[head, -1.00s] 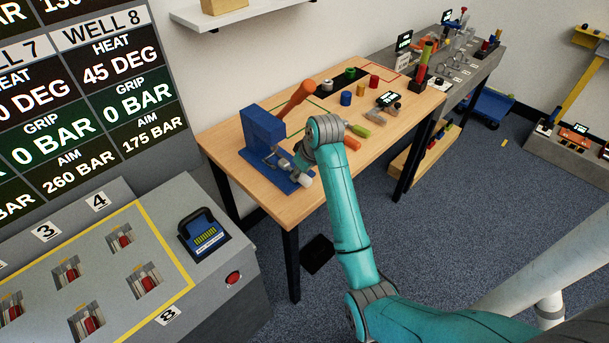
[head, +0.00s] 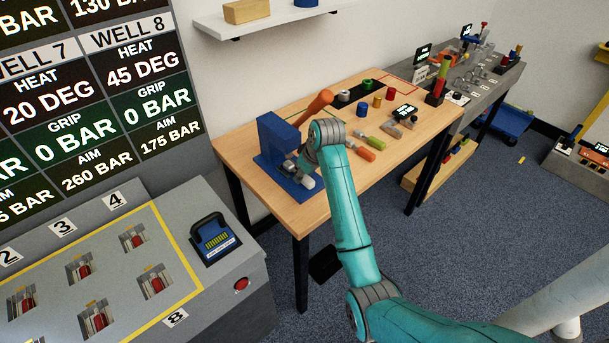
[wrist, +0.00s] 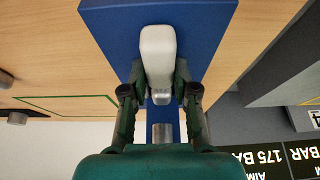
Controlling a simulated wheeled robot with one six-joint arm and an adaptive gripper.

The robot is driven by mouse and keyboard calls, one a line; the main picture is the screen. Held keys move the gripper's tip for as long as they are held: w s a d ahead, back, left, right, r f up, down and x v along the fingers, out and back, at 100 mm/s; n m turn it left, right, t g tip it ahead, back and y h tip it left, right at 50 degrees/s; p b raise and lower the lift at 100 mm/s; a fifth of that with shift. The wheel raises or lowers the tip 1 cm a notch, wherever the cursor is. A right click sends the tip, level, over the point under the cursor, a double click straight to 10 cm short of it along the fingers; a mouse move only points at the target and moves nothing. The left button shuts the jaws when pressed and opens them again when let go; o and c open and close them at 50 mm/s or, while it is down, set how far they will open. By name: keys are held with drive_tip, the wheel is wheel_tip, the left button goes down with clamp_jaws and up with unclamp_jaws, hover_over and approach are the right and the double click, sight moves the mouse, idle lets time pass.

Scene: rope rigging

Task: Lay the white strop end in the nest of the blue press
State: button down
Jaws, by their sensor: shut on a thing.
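The blue press (head: 275,138) stands at the near left end of the wooden bench, with a raised orange lever (head: 318,102). My gripper (wrist: 158,80) is over the press's blue base, which fills the upper middle of the wrist view (wrist: 207,22). Its two fingers are shut on the white strop end (wrist: 158,50), one finger on each side. The strop end also shows at the front of the press in the head view (head: 307,183). A grey metal cylinder (wrist: 163,133) shows behind the gripped end. The nest is hidden, and I cannot tell whether the strop end touches it.
On the wooden bench (head: 240,150), right of the press, lie an orange-handled tool (head: 358,151), a green-handled tool (head: 376,142), several coloured cylinders and a small display (head: 405,111). A grey console (head: 215,275) stands at the left.

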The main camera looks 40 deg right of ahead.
drive_tip(key=c, duration=0.8)
unclamp_jaws()
drive_tip(key=shift+v, duration=3.7)
